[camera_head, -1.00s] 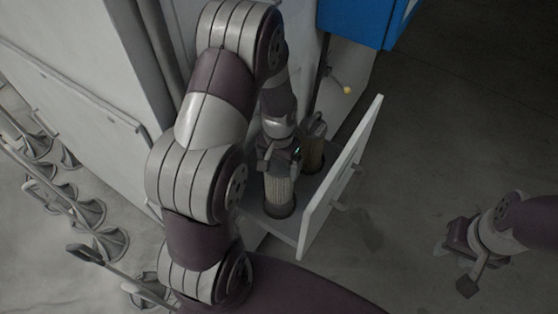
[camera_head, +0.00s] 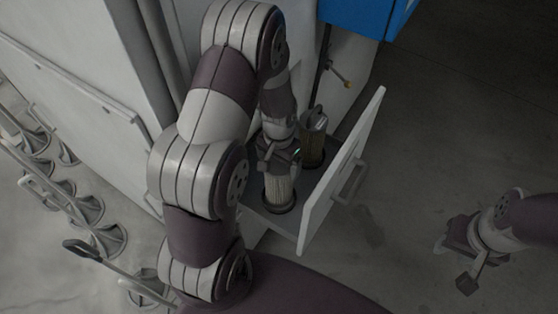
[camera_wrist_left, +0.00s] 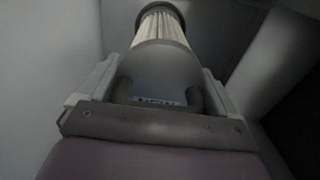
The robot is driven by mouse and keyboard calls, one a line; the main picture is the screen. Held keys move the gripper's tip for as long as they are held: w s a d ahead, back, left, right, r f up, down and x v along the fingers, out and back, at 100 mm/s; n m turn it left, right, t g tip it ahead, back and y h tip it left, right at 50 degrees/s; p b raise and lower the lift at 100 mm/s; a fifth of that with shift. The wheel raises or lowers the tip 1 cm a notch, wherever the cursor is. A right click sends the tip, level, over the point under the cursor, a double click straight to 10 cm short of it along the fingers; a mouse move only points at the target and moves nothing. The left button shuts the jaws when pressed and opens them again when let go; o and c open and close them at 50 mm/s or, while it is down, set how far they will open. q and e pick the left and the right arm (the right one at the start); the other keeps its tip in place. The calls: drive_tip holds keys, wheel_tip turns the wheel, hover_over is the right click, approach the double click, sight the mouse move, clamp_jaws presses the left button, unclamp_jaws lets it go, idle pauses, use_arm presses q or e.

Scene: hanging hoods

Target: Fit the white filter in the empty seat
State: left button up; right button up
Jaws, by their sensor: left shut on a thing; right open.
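The white filter (camera_head: 279,188) is a pleated cylinder with a dark end ring. It stands upright in the open drawer (camera_head: 262,216), with its lower end at the near round seat (camera_head: 279,206); I cannot tell how deep it sits. My left gripper (camera_head: 277,160) is shut on the filter's top from above. In the left wrist view the filter (camera_wrist_left: 161,25) extends away from between the two fingers, under a grey cap (camera_wrist_left: 158,70). A second, darker filter (camera_head: 312,146) stands behind it in the drawer. My right gripper (camera_head: 464,262) is open and empty over the floor at right.
The drawer's white front panel (camera_head: 342,172) with its handle (camera_head: 350,181) stands close to the right of the filter. A grey cabinet wall is at left, and a blue box (camera_head: 365,15) is above. Several hooded fittings (camera_head: 105,240) are at lower left. Floor at right is clear.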

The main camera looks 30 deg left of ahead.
use_arm(q)
drive_tip(key=shift+f+b, duration=0.5)
drive_tip(key=shift+f, duration=0.4)
drive_tip(key=o, duration=0.8)
wheel_tip(320, 180, up, 13)
drive_tip(key=shift+f+p, duration=0.1)
drive_tip(key=shift+p, duration=0.7)
